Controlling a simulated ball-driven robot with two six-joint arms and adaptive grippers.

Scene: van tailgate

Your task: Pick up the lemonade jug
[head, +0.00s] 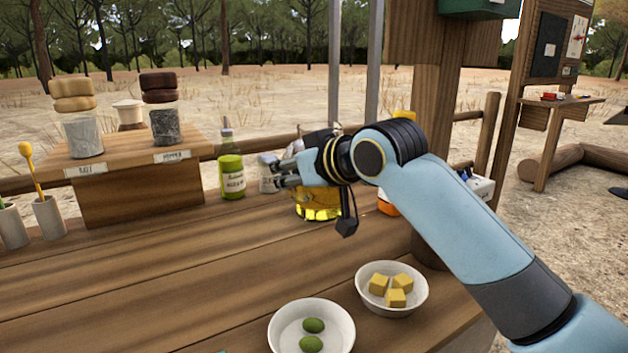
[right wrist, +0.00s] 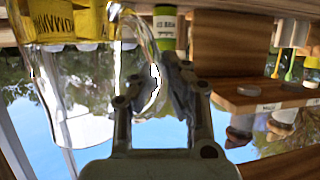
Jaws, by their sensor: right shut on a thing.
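The lemonade jug (head: 318,212) stands at the back of the wooden counter in the head view, with yellow liquid low in it; my right gripper and wrist hide its upper part. In the right wrist view, which is upside down, the clear glass jug (right wrist: 75,115) fills the left side, its curved handle toward the fingers. My right gripper (head: 277,172) is shut on the jug's handle, its fingers (right wrist: 178,75) closed around it. Whether the base touches the counter is hard to tell. My left gripper is not in view.
A green bottle (head: 232,172) stands just left of my right gripper. A raised wooden shelf (head: 140,190) holds salt and pepper jars. Two white bowls, one with olives (head: 311,333) and one with yellow cubes (head: 392,302), sit near the front. A wooden post (head: 437,120) rises behind my right arm.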

